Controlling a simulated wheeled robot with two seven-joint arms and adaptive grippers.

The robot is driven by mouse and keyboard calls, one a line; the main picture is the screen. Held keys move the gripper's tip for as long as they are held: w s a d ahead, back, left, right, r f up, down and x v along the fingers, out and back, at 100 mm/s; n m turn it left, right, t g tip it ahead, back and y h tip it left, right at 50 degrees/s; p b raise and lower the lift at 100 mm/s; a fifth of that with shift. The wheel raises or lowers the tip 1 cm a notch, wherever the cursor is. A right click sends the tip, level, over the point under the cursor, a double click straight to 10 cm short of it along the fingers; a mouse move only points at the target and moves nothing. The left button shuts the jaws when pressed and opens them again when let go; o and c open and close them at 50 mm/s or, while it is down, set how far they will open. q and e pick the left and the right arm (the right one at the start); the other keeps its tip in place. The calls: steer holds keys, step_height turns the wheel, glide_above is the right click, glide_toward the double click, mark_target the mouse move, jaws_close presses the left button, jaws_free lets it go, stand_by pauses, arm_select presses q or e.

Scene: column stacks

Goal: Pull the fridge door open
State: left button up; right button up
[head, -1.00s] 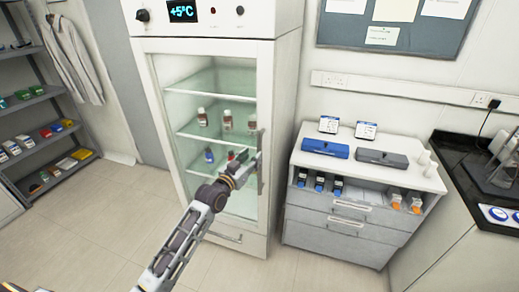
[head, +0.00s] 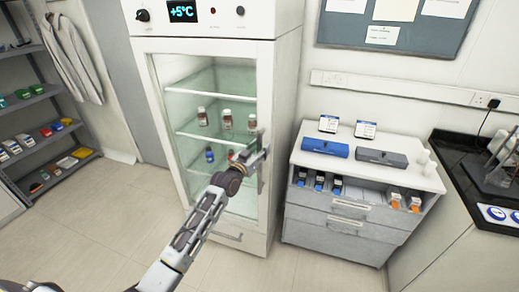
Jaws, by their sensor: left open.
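The fridge (head: 222,26) stands upright in the middle of the head view, with a +5°C display on top. Its glass door (head: 205,100) is shut in its white frame. A vertical grey handle (head: 261,176) runs along the door's right side. My left gripper (head: 262,153) is at the upper part of the handle, with its fingers open. I cannot tell whether the fingers touch the handle or stand around it. My left arm partly hides the lower glass. My right gripper is not in view.
Bottles (head: 227,119) stand on the shelves inside the fridge. A grey drawer cabinet (head: 340,226) with a white top stands close to the fridge's right. Shelves (head: 40,135) stand at the far left. The floor (head: 105,225) in front is clear.

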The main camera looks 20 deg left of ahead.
arm_select(q)
jaws_close()
stand_by(0.3)
steer(key=shift+s, duration=0.1)
